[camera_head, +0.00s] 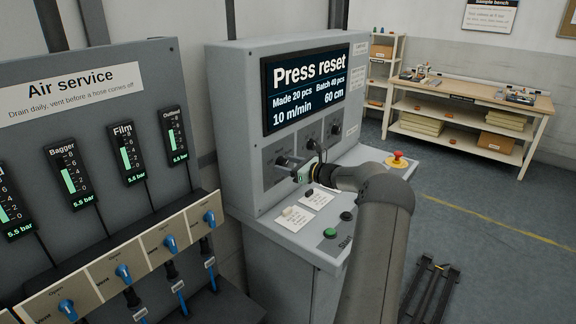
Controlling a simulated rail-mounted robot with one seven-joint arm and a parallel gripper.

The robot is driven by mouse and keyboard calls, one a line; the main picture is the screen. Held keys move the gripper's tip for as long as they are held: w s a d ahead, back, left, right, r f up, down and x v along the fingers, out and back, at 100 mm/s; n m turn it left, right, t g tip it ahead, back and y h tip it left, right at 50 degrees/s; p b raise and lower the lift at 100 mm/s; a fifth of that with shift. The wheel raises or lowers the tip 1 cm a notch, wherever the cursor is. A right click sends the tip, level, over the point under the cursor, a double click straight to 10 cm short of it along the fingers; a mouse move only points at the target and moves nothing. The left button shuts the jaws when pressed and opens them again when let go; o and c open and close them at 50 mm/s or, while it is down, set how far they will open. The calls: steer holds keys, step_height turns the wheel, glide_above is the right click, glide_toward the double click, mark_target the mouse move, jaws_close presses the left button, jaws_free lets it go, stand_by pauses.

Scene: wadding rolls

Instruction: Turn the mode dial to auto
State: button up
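The grey control console (235,110) carries a row of dials on the panel under its dark display. The left dial (283,160) is a dark knob with small lettering around it that I cannot read. Two more dials, a middle one (311,142) and a right one (335,129), sit further right on the same panel. I cannot read which is the mode dial or where it points. My gripper (296,165) is at the panel, close to the left dial. Its fingers are small and partly hidden, so contact and opening are unclear.
Below my gripper, the console's sloped desk holds a green button (330,233), a dark button (346,216), label cards with small switches and a red emergency stop (397,160). The air service board (100,130) with blue valves stands left. A bench (470,95) stands behind.

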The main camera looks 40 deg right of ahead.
steer(key=b+v, duration=0.4)
steer(key=v, duration=1.3)
steer(key=shift+s, duration=0.2)
